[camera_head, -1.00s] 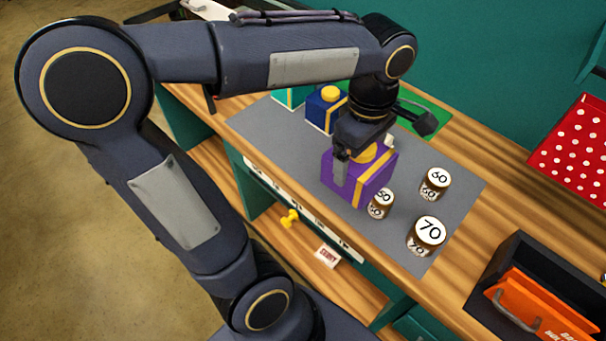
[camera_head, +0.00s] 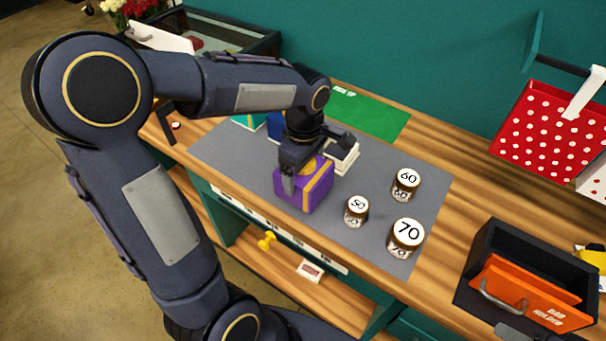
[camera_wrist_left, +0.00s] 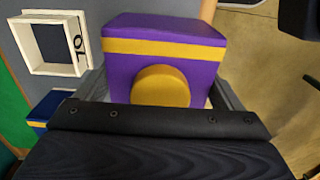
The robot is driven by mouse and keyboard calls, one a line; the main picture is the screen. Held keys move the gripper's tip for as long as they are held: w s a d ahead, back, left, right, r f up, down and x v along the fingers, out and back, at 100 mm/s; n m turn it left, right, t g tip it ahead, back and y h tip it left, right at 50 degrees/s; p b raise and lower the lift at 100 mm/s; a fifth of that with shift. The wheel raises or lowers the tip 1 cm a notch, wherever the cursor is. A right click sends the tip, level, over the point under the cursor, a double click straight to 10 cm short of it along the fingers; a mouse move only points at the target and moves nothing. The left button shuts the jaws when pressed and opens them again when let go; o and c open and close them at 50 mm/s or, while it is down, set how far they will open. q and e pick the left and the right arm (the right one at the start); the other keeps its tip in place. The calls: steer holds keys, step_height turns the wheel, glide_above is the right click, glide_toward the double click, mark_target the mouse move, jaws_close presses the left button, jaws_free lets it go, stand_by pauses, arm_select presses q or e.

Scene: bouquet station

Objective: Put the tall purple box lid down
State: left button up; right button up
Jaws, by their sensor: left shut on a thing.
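The tall purple box lid (camera_head: 318,196) has a yellow band and a round yellow knob. My left gripper (camera_head: 298,172) is shut on it from above. In the left wrist view, the purple lid (camera_wrist_left: 210,68) lies between the fingers, its yellow knob facing the camera. The lid is over the grey mat, left of the jar marked 50. I cannot tell whether its lower edge touches the mat. A white open square box (camera_head: 345,168) stands just behind the lid; this white box (camera_wrist_left: 88,45) also shows at the left wrist view's upper left. My right gripper is not visible.
Jars marked 50 (camera_head: 356,215), 60 (camera_head: 405,190) and 70 (camera_head: 405,240) stand on the grey mat (camera_head: 375,180) to the right. A blue box (camera_head: 275,128) and a teal box are behind left. A dark bin (camera_head: 490,245) with an orange panel is at right.

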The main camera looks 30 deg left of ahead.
arm_select(q)
steer(key=shift+w+a+f, duration=0.15)
steer(key=shift+a+f, duration=0.05)
steer(key=shift+f, duration=0.05)
steer(key=shift+w+a+f, duration=0.1)
steer(key=shift+w+f, duration=0.05)
steer(key=shift+f, duration=1.65)
steer(key=shift+f, duration=0.25)
steer(key=o, duration=0.7)
steer(key=shift+r, duration=0.1)
steer(key=shift+o, duration=0.2)
